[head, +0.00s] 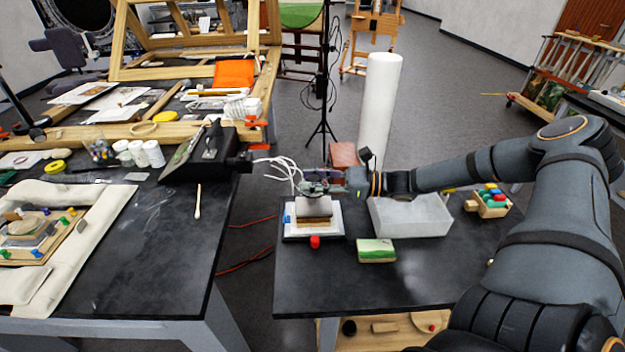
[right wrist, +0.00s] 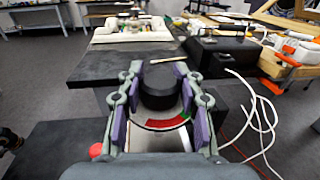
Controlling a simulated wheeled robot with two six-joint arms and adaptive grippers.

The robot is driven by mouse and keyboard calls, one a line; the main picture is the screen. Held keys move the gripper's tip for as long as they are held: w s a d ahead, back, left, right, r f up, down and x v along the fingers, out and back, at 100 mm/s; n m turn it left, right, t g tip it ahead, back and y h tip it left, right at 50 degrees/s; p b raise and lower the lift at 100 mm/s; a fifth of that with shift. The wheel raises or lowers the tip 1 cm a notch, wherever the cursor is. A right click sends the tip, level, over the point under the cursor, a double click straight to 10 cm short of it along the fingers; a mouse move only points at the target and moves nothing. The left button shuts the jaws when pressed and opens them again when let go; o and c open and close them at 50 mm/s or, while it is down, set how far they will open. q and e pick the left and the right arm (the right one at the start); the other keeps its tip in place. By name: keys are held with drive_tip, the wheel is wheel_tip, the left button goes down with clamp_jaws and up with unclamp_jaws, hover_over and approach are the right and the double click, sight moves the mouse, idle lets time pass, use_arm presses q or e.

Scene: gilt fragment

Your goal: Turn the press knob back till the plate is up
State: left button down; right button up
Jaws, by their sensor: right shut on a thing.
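The small press (head: 290,234) stands on the dark table at centre, with a white base and a grey plate (head: 313,207). A brown layer shows under the plate; I cannot tell whether they touch. My right gripper (head: 322,182) is above the press, reaching in from the right. In the right wrist view my right gripper (right wrist: 158,76) is shut on the black round knob (right wrist: 158,96), one purple-padded finger on each side. A dial with a red arc (right wrist: 163,124) and a green part lies below the knob. The knob is hidden in the head view. My left gripper is out of view.
A red knob-like piece (head: 315,242) is at the front of the press. A green-and-cream block (head: 376,250) and a translucent tray (head: 412,216) stand to the right. White cables (head: 280,170) hang behind left. The table front is clear.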

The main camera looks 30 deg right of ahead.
idle(0.5)
drive_tip(key=o, duration=1.2)
